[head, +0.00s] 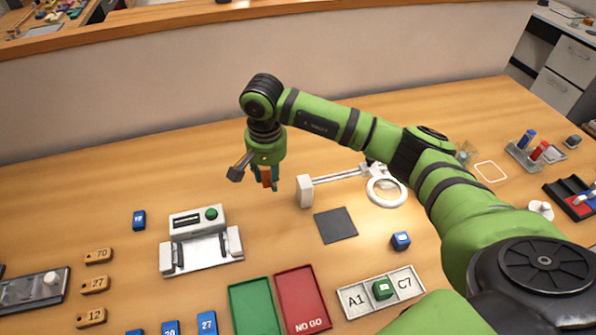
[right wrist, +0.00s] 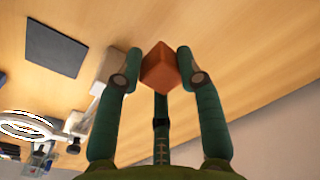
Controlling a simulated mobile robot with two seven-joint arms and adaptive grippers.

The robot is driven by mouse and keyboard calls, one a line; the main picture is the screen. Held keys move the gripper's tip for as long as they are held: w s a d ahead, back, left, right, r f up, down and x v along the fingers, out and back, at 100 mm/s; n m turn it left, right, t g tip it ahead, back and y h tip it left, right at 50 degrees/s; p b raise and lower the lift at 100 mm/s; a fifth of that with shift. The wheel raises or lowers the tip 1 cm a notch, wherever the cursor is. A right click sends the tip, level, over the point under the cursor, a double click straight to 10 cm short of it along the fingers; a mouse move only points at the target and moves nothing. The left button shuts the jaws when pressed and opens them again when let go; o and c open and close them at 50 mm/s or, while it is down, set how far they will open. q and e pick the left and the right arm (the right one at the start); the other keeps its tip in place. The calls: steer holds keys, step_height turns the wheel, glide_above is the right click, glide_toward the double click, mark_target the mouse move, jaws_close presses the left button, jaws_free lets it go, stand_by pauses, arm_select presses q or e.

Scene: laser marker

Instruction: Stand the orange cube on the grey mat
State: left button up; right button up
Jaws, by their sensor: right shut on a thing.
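The orange cube (right wrist: 160,70) is held between the fingers of my right gripper (right wrist: 157,72) in the right wrist view, turned so that an edge faces the camera. In the head view my right gripper (head: 265,178) hangs above the table, with the orange cube (head: 266,174) partly hidden between its fingers. The dark grey mat (head: 336,225) lies flat and bare on the table, to the right of and nearer than the gripper. The mat also shows in the right wrist view (right wrist: 57,48). My left gripper is not in view.
A magnifier lamp (head: 386,191) with a white base (head: 304,191) stands just behind the mat. A white device (head: 200,245) is left of the mat. A blue cube (head: 400,241) lies to its right. Green (head: 256,310) and red (head: 301,300) trays are in front.

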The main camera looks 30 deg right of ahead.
mark_target(272, 202)
step_height(272, 202, down, 3)
steer(key=shift+s+f+p, duration=0.1)
steer(key=shift+f+p, duration=0.1)
steer(key=shift+p, duration=0.15)
step_height(272, 202, down, 4)
steer(key=shift+r+p, duration=0.15)
steer(key=shift+p, duration=0.5)
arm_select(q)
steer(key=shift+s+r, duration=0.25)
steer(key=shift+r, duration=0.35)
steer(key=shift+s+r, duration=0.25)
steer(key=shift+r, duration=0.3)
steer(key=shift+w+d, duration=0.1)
arm_select(e)
steer(key=shift+f+b, duration=0.25)
steer(key=shift+b, duration=0.05)
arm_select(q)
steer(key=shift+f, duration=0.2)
arm_select(e)
steer(key=o, duration=0.9)
